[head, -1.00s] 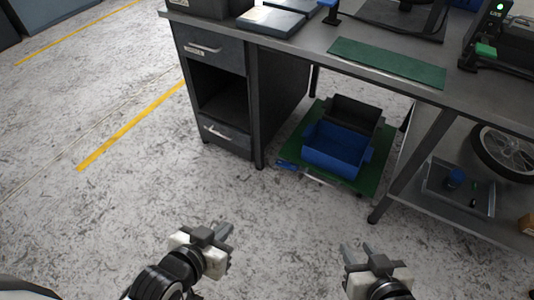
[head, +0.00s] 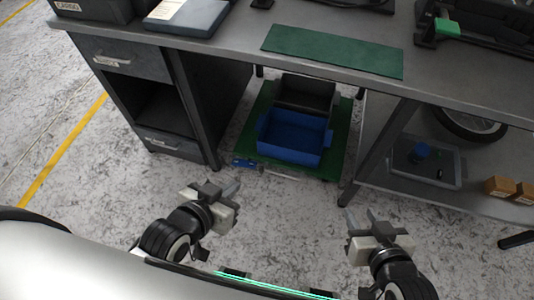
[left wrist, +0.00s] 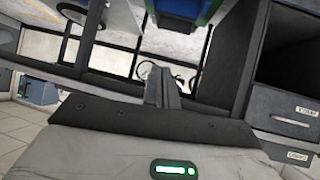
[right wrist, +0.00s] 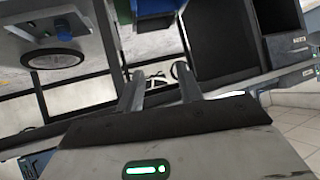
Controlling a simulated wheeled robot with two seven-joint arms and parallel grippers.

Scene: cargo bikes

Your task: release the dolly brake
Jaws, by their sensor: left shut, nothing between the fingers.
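The dolly is a green platform (head: 337,165) on the floor under the workbench. A blue bin (head: 292,150) and a black bin (head: 305,92) stand on it. A small blue part (head: 245,164), possibly the brake pedal, sits at its front left edge beside a pale bar; its exact shape is too small to tell. My left gripper (head: 231,189) is shut and empty, in front of the dolly and apart from it; its closed fingers show in the left wrist view (left wrist: 158,84). My right gripper (head: 360,214) is open and empty, further right; its spread fingers show in the right wrist view (right wrist: 158,90).
A dark drawer cabinet (head: 200,105) stands left of the dolly. A workbench leg (head: 378,150) and a low shelf (head: 410,190) with a wheel, a tray and boxes are on the right. The workbench top (head: 230,45) overhangs the dolly. The floor in front is clear.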

